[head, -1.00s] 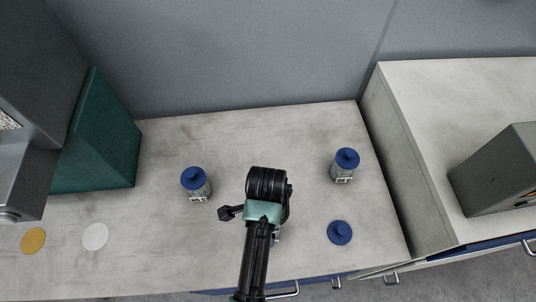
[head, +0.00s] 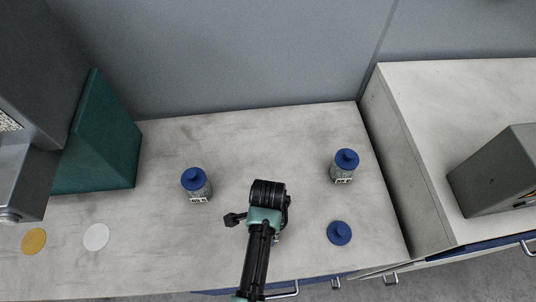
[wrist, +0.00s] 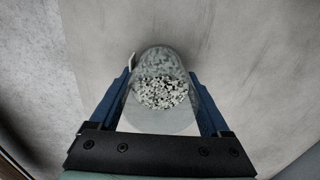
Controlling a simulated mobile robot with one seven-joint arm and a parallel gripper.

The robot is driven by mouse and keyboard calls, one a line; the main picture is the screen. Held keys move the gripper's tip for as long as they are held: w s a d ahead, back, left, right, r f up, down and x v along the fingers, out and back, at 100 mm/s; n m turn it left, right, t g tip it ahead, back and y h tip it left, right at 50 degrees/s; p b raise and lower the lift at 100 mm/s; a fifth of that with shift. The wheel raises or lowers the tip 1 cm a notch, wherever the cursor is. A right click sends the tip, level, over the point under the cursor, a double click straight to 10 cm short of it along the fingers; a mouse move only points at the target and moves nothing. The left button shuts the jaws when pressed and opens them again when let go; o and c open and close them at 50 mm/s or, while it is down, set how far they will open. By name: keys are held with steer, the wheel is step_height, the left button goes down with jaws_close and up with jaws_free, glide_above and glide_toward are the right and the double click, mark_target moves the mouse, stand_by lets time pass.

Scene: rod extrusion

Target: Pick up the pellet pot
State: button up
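The pellet pot (wrist: 161,95) shows in the wrist view as a clear, lidless pot with black and white pellets inside. It stands between the two blue fingers of my gripper (wrist: 160,78), one on each side. The fingers look open around it, with little or no visible gap; contact cannot be made out. In the head view my arm's end (head: 266,205) is over the table's front middle and hides the pot and the fingers.
Two blue-lidded jars of pellets stand on the table, one left (head: 196,185) and one right (head: 344,166). A loose blue lid (head: 339,232) lies at right front. A yellow disc (head: 33,241) and a white disc (head: 96,237) lie at left, near a green block (head: 105,150).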

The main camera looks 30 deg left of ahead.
jaws_close()
steer(key=shift+r, duration=0.15)
